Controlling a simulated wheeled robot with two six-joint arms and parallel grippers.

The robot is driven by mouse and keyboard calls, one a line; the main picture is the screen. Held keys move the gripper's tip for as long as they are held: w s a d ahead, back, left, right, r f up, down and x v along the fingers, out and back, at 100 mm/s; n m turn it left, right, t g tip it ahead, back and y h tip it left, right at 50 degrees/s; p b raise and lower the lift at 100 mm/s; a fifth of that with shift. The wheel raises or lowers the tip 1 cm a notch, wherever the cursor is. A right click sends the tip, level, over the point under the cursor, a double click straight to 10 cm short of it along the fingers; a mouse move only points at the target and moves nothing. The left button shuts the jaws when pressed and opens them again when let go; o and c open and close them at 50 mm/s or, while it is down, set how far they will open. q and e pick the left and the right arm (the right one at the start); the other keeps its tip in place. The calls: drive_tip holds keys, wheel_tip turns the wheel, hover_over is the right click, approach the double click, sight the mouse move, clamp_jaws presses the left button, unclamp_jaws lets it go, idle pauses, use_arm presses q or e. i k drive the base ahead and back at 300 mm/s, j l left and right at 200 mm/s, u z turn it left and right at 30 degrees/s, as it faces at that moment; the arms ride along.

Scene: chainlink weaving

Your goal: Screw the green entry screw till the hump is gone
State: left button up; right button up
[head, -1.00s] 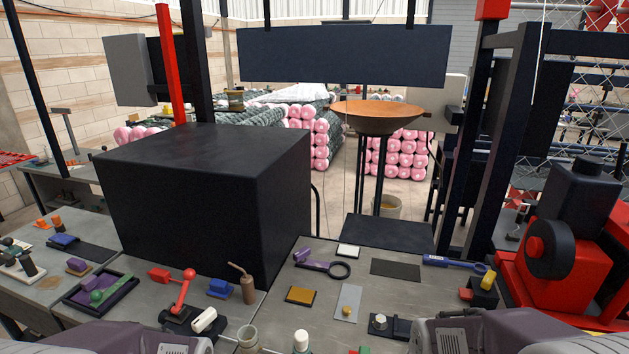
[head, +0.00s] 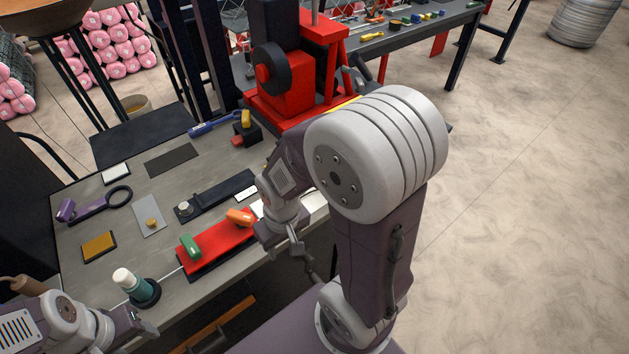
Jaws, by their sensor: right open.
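The green entry screw (head: 190,247) is a small green knob at the left end of a red plate (head: 215,249) near the table's front edge. A thin pale line runs to that end of the plate from the left. I cannot make out a hump. My right gripper (head: 304,258) is open, past the plate's right end and apart from the green screw; its fingers are small and partly hidden in shadow. My left arm is at the bottom left; its gripper (head: 138,322) is partly in view and I cannot tell its jaws.
An orange knob (head: 240,217) sits on the red plate's right end. A white-capped bottle (head: 130,283) stands left of the plate. A black fixture (head: 212,197) lies behind it. A red machine (head: 285,95) stands at the back. The table's middle holds flat pads.

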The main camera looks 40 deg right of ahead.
sight(186, 240)
drive_tip(key=z, duration=0.7)
drive_tip(key=k+j, duration=0.1)
drive_tip(key=j, duration=0.6)
drive_tip(key=k+j, duration=0.1)
drive_tip(key=j, duration=0.6)
